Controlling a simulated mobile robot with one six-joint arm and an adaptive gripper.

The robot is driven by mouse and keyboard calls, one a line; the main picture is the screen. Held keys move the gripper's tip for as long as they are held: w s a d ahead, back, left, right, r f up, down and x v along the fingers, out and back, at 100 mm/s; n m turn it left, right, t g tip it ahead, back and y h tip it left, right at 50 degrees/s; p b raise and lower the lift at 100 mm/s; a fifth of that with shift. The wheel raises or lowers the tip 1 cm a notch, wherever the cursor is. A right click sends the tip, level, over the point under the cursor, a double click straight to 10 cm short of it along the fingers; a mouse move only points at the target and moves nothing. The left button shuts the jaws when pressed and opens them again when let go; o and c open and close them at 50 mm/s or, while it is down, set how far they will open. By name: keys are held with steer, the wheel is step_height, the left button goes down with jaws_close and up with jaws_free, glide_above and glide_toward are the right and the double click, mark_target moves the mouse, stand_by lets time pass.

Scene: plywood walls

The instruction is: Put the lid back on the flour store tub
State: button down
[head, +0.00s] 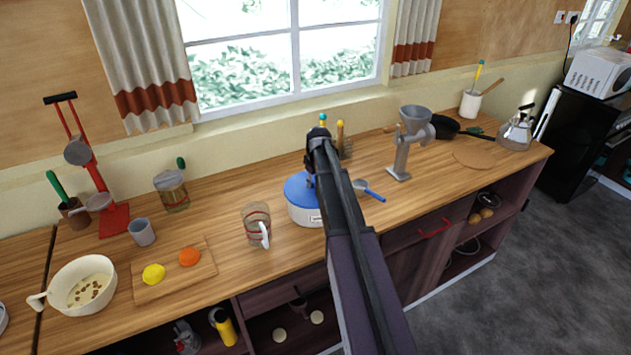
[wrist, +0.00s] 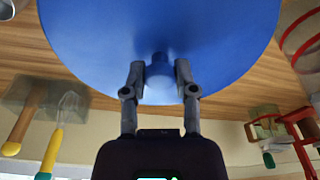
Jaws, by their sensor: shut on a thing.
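The flour store tub (head: 304,217) is a white round tub with a small label on its front, on the counter below the window. The blue lid (head: 296,187) shows at the top of the tub, partly hidden by my arm. In the wrist view the blue lid (wrist: 90,40) is a wide disc with a round blue knob (wrist: 159,76) in its middle. My gripper (wrist: 160,69) is shut on this knob, one finger on each side. In the head view my arm hides most of the gripper. I cannot tell whether the lid sits fully on the rim.
A glass jug (head: 256,224) with red bands stands close left of the tub. A blue-handled spoon (head: 369,190) lies close right. A grey grinder (head: 408,145) stands farther right. A board (head: 178,280) with a lemon and an orange lies at the left. The front counter right of my arm is clear.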

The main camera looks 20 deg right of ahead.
stand_by(0.7)
steer(key=shift+c, duration=1.6)
jaws_free()
steer(key=o, duration=0.3)
steer(key=shift+r, duration=0.1)
steer(key=shift+r+p, duration=3.4)
steer(key=shift+p, duration=0.1)
jaws_close()
